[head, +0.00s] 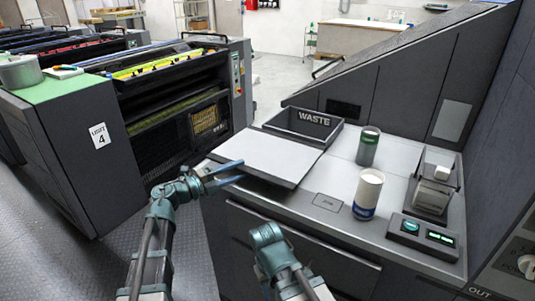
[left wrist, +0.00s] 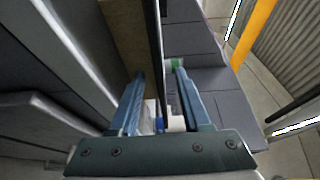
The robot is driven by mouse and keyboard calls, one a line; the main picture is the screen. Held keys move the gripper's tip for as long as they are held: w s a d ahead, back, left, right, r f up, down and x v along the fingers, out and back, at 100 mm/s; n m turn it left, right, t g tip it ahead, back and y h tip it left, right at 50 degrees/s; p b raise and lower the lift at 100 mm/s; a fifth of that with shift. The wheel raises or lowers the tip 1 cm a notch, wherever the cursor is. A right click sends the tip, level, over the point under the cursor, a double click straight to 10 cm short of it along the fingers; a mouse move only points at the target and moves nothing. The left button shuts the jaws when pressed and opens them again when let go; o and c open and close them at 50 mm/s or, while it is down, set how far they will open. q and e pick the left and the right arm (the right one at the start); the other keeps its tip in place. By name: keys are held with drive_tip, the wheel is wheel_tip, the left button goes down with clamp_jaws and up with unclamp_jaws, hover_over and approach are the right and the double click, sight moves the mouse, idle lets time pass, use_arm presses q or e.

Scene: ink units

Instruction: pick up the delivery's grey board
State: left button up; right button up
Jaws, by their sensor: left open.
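The grey board (head: 266,157) is a flat slab with a pale top and a dark edge. It lies at the left end of the grey counter (head: 310,228), in front of the waste tray, and its left corner juts past the counter's edge. My left gripper (head: 232,172) is open at that corner, one finger above the board and the other lower. In the left wrist view the board's thin dark edge (left wrist: 155,45) runs between the open fingers (left wrist: 160,76); contact cannot be told. My right gripper (head: 267,235) is low in front of the counter; its fingers are hidden.
The tray marked WASTE (head: 303,125) stands behind the board. A green-banded can (head: 368,147), a white can with a blue base (head: 367,194) and a small device (head: 433,194) stand to the right. A press marked UNIT 4 (head: 100,135) is at left, across a floor gap.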

use_arm(q)
drive_tip(key=x, duration=0.2)
drive_tip(key=shift+w+d, duration=0.25)
drive_tip(key=shift+d, duration=0.05)
drive_tip(key=shift+c, duration=0.3)
clamp_jaws()
